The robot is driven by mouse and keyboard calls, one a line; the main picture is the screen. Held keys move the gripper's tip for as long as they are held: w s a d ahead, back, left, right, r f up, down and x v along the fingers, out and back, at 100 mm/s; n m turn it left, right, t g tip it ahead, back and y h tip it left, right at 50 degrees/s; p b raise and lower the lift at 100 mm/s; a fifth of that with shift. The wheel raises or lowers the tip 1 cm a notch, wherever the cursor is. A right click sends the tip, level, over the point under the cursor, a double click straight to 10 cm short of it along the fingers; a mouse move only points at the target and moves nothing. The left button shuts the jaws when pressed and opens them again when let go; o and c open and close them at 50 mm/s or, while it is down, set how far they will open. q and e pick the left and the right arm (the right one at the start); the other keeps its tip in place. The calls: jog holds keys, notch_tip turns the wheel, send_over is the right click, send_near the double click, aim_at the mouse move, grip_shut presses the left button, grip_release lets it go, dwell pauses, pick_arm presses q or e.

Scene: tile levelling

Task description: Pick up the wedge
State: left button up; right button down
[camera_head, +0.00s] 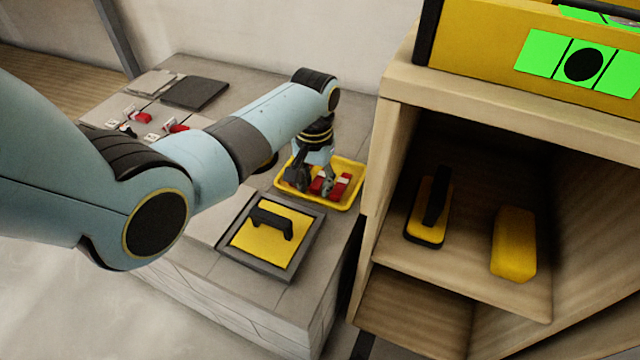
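Red wedges lie in a yellow tray (349,204) on the tiled block. One red wedge (341,187) with a pale part shows at the tray's right side. Another red wedge (317,185) is partly hidden by my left gripper (315,187). The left gripper points down into the tray, its fingers apart on either side of this wedge. I cannot tell whether the fingers touch it. More red wedges (176,127) with white clips sit at tile joints at the far left. My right gripper is not in view.
A wooden shelf (390,262) stands close on the right, holding a black-and-yellow float (427,225) and a yellow sponge-like block (514,245). A dark tile (195,92) lies at the back left.

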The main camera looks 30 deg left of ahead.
aim_at(315, 186)
pick_arm(q)
jog(key=shift+r, duration=0.1)
jog(key=c, duration=0.6)
jog(key=shift+o, duration=0.2)
